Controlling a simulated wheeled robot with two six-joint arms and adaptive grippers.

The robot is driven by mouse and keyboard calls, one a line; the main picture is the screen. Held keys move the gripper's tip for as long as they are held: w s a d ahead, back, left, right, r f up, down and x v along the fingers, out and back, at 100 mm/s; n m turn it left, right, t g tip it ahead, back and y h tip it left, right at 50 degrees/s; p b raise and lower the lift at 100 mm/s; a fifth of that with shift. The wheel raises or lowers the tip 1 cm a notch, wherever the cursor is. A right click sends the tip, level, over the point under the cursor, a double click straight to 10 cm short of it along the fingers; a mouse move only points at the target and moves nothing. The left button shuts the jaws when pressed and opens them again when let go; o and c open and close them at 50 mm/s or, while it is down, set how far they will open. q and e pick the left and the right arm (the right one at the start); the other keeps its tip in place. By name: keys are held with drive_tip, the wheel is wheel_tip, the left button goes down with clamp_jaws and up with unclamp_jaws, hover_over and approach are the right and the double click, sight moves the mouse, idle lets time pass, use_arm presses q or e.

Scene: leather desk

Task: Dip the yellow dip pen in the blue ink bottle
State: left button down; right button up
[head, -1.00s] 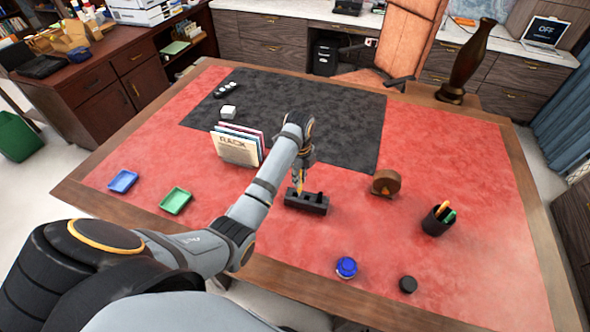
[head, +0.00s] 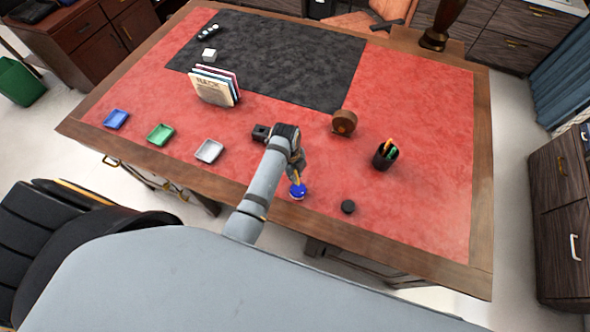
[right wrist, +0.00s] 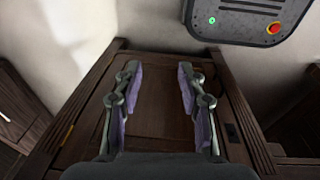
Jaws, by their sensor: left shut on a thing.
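The blue ink bottle (head: 298,194) stands near the front edge of the red desk top in the head view. My left gripper (head: 296,165) is right above it, shut on the yellow dip pen (head: 297,179). The pen points down and its lower end meets the bottle's top in the picture; I cannot tell how deep the tip is. The gripper hides the pen's upper part. The black pen stand (head: 261,132) is behind my left arm, partly hidden. My right gripper (right wrist: 156,75) is open and empty in the right wrist view, facing dark wood panelling.
A small black round thing (head: 348,207) lies right of the bottle. A pen cup (head: 384,157) and a brown round object (head: 344,122) stand farther back. Blue (head: 116,119), green (head: 160,134) and grey (head: 209,151) trays are at left. The right of the desk is clear.

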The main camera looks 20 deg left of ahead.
use_arm(q)
drive_tip(key=shift+f, duration=2.4)
drive_tip(key=shift+f+b, duration=0.3)
drive_tip(key=shift+f, duration=0.2)
drive_tip(key=shift+s+f+p, duration=0.1)
drive_tip(key=shift+p, duration=0.2)
idle(0.5)
wheel_tip(320, 180, up, 2)
drive_tip(key=shift+r, duration=2.55)
